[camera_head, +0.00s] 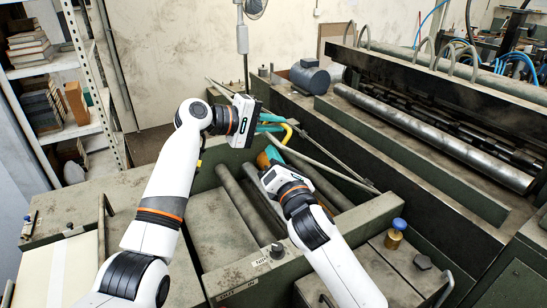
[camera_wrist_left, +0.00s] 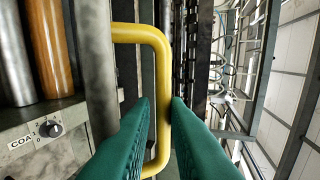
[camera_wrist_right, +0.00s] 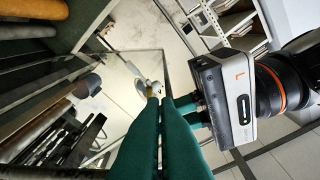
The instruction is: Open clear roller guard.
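The roller guard's yellow handle (camera_head: 288,133) is in the middle of the head view and large in the left wrist view (camera_wrist_left: 152,36). The clear panel itself is hard to make out; thin frame bars (camera_head: 335,168) run near the handle. My left gripper (camera_head: 277,122) is at the handle, whose long bar runs between its green fingers (camera_wrist_left: 160,103) with little visible gap. My right gripper (camera_head: 270,157) is lower, over the rollers. In the right wrist view its fingers (camera_wrist_right: 160,101) are close together with nothing clearly between them, beside my left gripper.
Grey rollers (camera_head: 247,205) lie in the bay below my right gripper, with an orange roller (camera_wrist_left: 53,45) in the left wrist view. A long steel roller (camera_head: 435,138) is at right. A blue-capped brass part (camera_head: 396,234) stands at lower right. A shelf (camera_head: 70,131) stands at left.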

